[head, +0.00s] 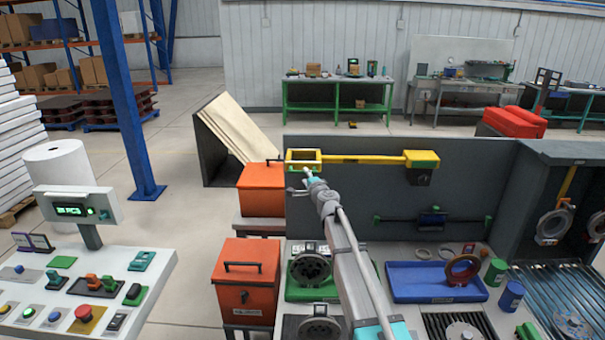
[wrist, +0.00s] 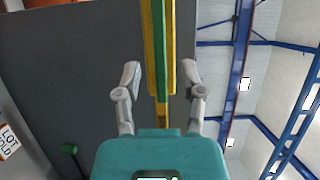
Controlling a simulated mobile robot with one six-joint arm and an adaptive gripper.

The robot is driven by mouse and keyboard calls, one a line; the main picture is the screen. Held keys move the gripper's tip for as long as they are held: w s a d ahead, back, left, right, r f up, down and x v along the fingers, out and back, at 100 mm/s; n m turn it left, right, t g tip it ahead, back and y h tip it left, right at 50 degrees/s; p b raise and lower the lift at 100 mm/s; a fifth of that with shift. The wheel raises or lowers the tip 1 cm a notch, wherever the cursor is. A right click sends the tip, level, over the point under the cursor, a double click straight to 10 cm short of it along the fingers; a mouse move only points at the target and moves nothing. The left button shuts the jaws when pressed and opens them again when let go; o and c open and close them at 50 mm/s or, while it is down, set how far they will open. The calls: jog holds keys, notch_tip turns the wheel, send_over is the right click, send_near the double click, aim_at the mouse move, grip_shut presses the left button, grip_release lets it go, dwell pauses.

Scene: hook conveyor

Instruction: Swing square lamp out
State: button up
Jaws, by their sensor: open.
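The square lamp (head: 303,157) is a yellow square frame with a green lower edge. It hangs at the left end of a yellow arm (head: 365,160) that runs along the grey wall panel to a yellow bracket (head: 422,160). My gripper (head: 307,177) is at the lamp's lower edge in the head view. In the wrist view my gripper (wrist: 160,80) is open, with one finger on each side of a yellow and green bar (wrist: 160,45), which looks like the lamp's edge. I cannot tell whether either finger touches it.
The grey wall panel (head: 345,200) stands close behind the lamp. Below it on the wall is a dark rail (head: 400,221) with a blue block. Orange boxes (head: 260,188) stand at the left. A blue tray (head: 420,283) with a ring lies on the bench.

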aim_at(303, 173)
jog(key=shift+x, duration=2.05)
grip_shut()
